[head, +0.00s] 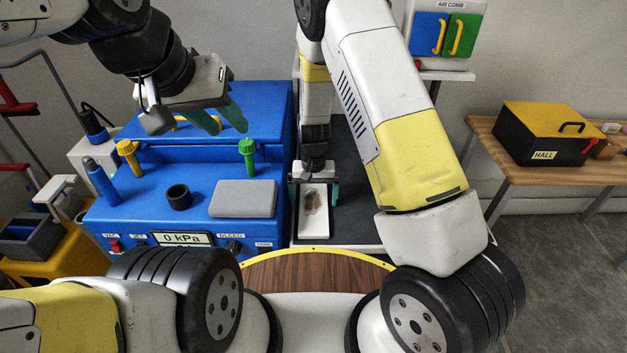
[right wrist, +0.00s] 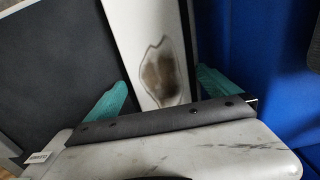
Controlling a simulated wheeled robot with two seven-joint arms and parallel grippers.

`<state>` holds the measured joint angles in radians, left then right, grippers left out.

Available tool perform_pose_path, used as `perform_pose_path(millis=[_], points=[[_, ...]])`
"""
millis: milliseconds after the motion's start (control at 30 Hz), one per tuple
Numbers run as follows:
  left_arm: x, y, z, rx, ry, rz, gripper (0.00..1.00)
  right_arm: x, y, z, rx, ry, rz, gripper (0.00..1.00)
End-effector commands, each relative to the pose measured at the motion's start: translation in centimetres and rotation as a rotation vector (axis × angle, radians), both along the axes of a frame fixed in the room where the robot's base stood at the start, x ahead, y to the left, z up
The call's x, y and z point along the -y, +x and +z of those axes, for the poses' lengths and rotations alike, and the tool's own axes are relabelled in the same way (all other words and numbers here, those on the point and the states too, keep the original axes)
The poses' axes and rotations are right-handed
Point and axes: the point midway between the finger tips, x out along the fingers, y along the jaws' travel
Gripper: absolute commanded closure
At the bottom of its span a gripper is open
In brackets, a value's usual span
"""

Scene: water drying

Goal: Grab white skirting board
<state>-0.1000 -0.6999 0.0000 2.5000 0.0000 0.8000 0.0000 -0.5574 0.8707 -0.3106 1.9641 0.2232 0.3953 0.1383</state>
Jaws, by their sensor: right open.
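The white skirting board (head: 314,226) is a narrow white panel with a brown stain, lying on the dark bench top beside the blue machine. The board with its stain (right wrist: 140,30) also shows in the right wrist view, running between the teal fingers. My right gripper (head: 314,192) is open above the board, one finger on each side of it. Its fingers (right wrist: 163,88) appear apart from the board's edges; whether they touch it is unclear. The board's far part is hidden by my right arm. My left gripper (head: 220,118) is open and empty above the blue machine.
The blue machine (head: 140,215) stands left of the board, with green and yellow knobs, a black ring (head: 178,197) and a grey pad (head: 243,199). A wooden table (head: 490,135) at right holds a black and yellow toolbox (head: 545,133). Dark bench top (head: 350,215) is clear right of the board.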

Motion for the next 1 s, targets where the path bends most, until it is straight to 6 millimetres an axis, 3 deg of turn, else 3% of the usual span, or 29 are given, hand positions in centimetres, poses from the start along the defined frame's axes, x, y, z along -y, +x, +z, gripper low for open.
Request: perform_pose_path(millis=[67,400,500,767,1000], points=[[0.0,0.0,0.0,0.000,0.000,0.000,0.64,0.0,0.0,0.0,0.000,0.000,0.000,0.00],[0.0,0.0,0.0,0.000,0.000,0.000,0.64,0.0,0.0,0.1,0.000,0.000,0.000,0.65],[0.0,0.0,0.0,0.000,0.000,0.000,0.64,0.0,0.0,0.1,0.001,0.001,0.000,0.79],[0.0,0.0,0.0,0.000,0.000,0.000,0.64,0.0,0.0,0.2,0.001,0.001,0.000,0.80],[0.0,0.0,0.0,0.000,0.000,0.000,0.64,-0.1,0.1,2.1,0.003,0.002,0.001,0.80]])
